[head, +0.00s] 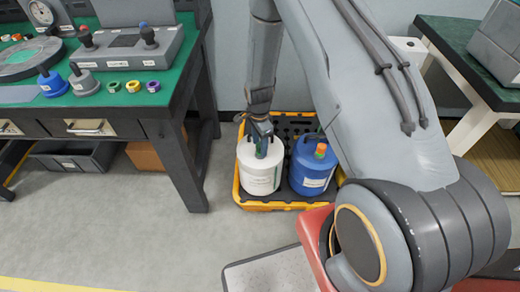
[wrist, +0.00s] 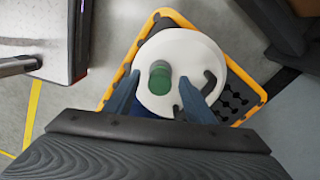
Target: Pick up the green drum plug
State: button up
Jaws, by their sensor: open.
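The green drum plug (wrist: 160,78) stands on top of the white drum (wrist: 185,50) in the wrist view. My gripper (wrist: 159,82) is open, with one blue-grey finger on each side of the plug and a visible gap to both. In the head view my gripper (head: 262,130) points down over the white drum (head: 259,178), with the green plug (head: 262,149) right under or between its fingers. I cannot tell how far down the fingers reach along it.
A blue drum (head: 311,172) with an orange-and-green top stands right beside the white one on a yellow-rimmed pallet (head: 267,207). A green-topped bench (head: 196,62) is at the left, another table (head: 455,40) at the right. The floor in front at left is clear.

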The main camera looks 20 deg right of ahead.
jog(key=shift+f, duration=0.5)
jog(key=c, duration=1.2)
jog(key=shift+r, duration=0.1)
